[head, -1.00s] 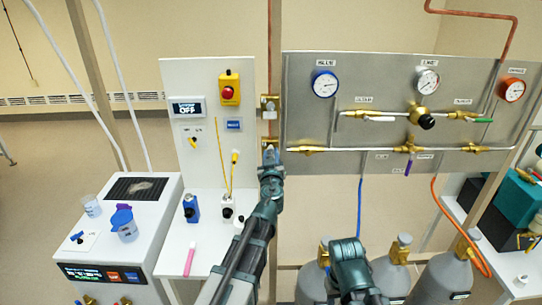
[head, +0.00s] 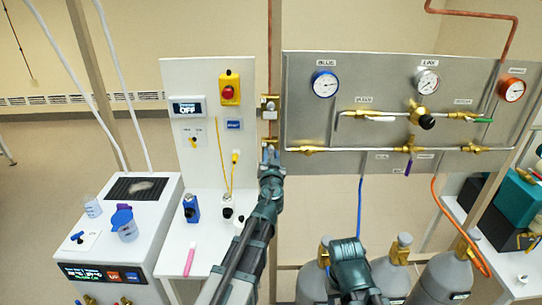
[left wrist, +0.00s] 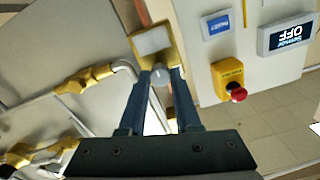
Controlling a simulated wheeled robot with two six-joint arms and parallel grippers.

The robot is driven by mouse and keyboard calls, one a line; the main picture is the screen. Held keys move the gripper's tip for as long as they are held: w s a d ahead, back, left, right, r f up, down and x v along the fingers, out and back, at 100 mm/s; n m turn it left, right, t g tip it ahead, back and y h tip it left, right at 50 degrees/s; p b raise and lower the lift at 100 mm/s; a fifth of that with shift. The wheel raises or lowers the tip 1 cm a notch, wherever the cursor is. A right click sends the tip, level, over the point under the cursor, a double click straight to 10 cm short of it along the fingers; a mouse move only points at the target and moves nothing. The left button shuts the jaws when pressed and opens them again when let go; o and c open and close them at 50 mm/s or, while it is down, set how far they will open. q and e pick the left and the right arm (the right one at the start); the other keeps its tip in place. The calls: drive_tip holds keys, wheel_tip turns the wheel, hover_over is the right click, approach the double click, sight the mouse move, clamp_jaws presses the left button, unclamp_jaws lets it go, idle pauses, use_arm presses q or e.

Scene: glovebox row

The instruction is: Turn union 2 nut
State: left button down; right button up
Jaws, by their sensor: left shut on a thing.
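My left gripper (head: 270,153) reaches up to the brass fittings at the left edge of the grey gas panel. In the left wrist view its two fingers (left wrist: 160,88) are closed around a small grey rounded piece (left wrist: 160,75), just by a brass block with a pale face (left wrist: 152,42). I cannot read a label there, so I cannot tell whether this piece is the union 2 nut. The fingers hide much of it. A brass fitting (head: 300,149) sits on the panel's lower pipe, right of the gripper. My right arm shows low in the middle; its gripper is out of view.
The grey panel (head: 390,85) carries gauges, valves and a brass fitting (head: 408,149). Left of my gripper stands a white board with a red stop button (head: 228,92) and an OFF display (head: 187,108). Gas cylinders (head: 390,275) stand below the panel.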

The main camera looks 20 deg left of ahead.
idle(0.3)
use_arm(q)
drive_tip(key=c, duration=0.6)
unclamp_jaws()
